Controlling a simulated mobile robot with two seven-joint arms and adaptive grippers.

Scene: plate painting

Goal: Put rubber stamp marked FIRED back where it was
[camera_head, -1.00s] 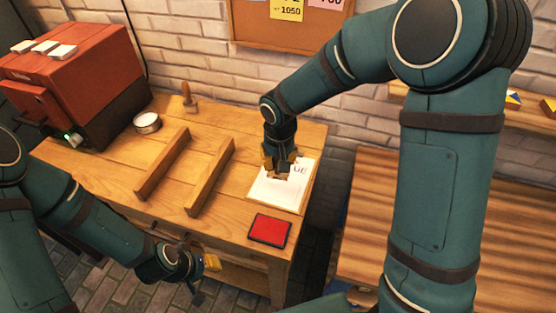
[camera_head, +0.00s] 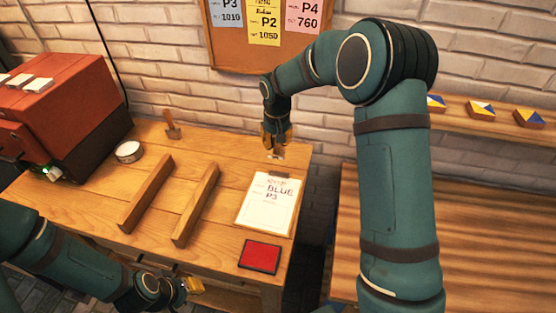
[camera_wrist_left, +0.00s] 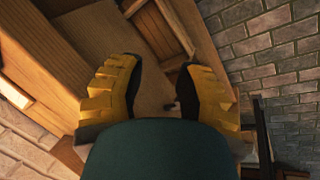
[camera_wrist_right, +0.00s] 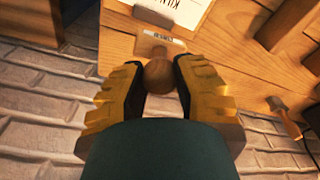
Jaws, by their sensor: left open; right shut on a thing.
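My right gripper (camera_head: 276,140) is shut on the rubber stamp (camera_head: 277,154) near the back right of the wooden table, just behind the clipped sheet. In the right wrist view the stamp's round wooden knob (camera_wrist_right: 158,75) sits between the fingers. Its block carries a small label (camera_wrist_right: 160,36), too small to read surely. I cannot tell whether the block touches the table. My left gripper (camera_head: 188,287) is open and empty, low by the table's front edge. It also shows in the left wrist view (camera_wrist_left: 155,78).
The sheet (camera_head: 267,205) reads BLUE P3. A red ink pad (camera_head: 260,257) lies in front of it. Two wooden rails (camera_head: 195,205) stand mid-table. A round tin (camera_head: 129,151), a wooden-handled tool (camera_head: 172,130) and a red machine (camera_head: 65,115) are at the left.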

